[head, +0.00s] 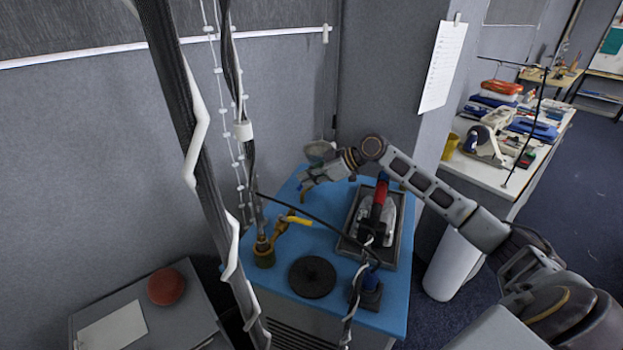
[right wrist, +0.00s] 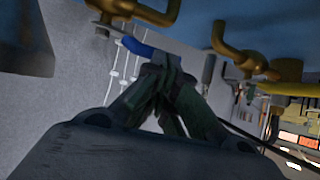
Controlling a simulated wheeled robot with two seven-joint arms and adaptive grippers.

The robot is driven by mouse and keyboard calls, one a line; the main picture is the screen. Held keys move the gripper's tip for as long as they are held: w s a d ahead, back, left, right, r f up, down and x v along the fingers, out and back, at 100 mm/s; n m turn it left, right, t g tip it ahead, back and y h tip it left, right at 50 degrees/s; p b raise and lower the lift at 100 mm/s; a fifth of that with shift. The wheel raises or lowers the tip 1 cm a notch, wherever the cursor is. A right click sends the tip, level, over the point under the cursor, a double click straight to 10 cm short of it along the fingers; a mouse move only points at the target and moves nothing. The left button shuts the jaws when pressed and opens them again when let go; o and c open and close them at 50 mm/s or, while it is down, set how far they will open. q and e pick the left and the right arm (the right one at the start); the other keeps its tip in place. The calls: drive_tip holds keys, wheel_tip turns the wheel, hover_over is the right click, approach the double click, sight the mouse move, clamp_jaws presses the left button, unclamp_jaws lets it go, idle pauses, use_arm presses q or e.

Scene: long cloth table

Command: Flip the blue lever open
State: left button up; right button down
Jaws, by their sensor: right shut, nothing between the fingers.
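In the right wrist view the blue lever (right wrist: 138,46) sticks out beside brass pipework (right wrist: 140,10) at the top. My right gripper (right wrist: 165,72) is shut and empty, its fingertips at the end of the lever and overlapping it in the picture; I cannot tell if they touch. In the head view my right gripper (head: 308,186) reaches leftward over the far end of the blue table top (head: 335,215). The blue lever is not clearly visible there, hidden by the gripper. My left gripper is not in view.
A brass valve (head: 264,250) with a yellow lever (head: 298,220) stands nearer on the table. A black disc (head: 312,276) and a grey tray (head: 402,250) holding a red-handled tool (head: 378,205) lie beside it. Dark cables hang in front. A grey wall stands behind.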

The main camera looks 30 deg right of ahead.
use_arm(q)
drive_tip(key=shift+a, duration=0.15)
use_arm(e)
drive_tip(key=shift+d, duration=0.1)
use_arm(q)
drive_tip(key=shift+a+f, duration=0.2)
use_arm(e)
drive_tip(key=shift+s+d, duration=0.2)
drive_tip(key=shift+d, duration=0.4)
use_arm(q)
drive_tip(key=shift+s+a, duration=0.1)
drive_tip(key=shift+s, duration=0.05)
use_arm(e)
drive_tip(key=shift+d, duration=0.1)
drive_tip(key=v, duration=1.2)
